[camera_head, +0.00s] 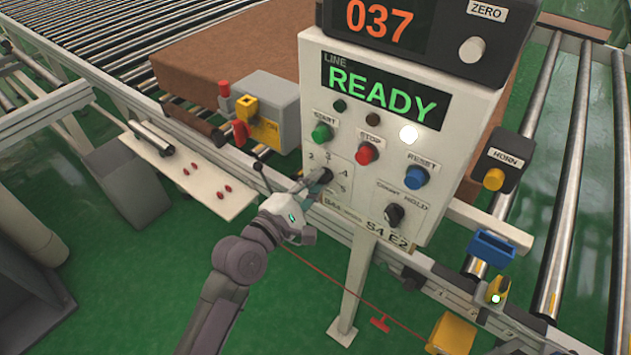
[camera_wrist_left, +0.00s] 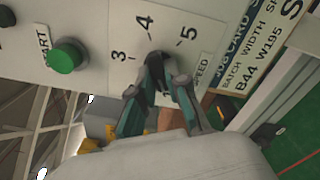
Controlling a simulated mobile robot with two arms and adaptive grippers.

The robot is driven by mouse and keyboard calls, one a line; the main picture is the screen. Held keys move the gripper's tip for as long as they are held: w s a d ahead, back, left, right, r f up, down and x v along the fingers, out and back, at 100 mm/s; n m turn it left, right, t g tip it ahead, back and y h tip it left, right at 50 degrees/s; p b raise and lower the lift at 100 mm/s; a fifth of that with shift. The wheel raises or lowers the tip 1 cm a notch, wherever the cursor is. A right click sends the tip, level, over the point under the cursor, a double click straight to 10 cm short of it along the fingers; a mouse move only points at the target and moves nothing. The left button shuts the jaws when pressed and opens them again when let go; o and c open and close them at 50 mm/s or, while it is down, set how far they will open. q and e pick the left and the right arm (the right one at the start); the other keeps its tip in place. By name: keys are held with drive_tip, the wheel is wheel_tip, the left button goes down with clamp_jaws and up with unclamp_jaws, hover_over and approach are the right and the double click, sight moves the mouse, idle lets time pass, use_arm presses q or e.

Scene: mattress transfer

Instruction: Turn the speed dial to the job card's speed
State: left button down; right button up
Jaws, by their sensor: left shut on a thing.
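The speed dial (camera_head: 325,174) is a dark knob on the white control panel (camera_head: 458,152), with numbers around it. My left gripper (camera_head: 308,186) is shut on this dial. In the left wrist view, its two fingers (camera_wrist_left: 160,88) hold the dark knob (camera_wrist_left: 157,58) from either side, near the numbers 3, 4 and 5. The fingers cover much of the knob, and I cannot tell its exact pointer setting. The job card (camera_head: 388,236) below the dial reads "S4 E2" at its right part. The card (camera_wrist_left: 248,75) shows "B44 W195" in the left wrist view. My right gripper is not in view.
A green START button (camera_head: 321,132), red STOP button (camera_head: 367,153) and blue RESET button (camera_head: 417,178) sit close above and right of the dial. A smaller selector (camera_head: 395,215) is lower right. The display (camera_head: 385,95) reads READY.

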use_arm(q)
drive_tip(key=shift+m, duration=0.3)
drive_tip(key=m+p, duration=0.2)
drive_tip(key=m, duration=0.9)
drive_tip(key=m+p, duration=0.3)
drive_tip(key=m, duration=0.8)
drive_tip(key=shift+s+d+r, duration=0.15)
drive_tip(key=shift+r, duration=0.05)
drive_tip(key=m+p, duration=0.1)
drive_tip(key=m, duration=0.8)
drive_tip(key=shift+s+d+f, duration=0.1)
drive_tip(key=shift+m, duration=2)
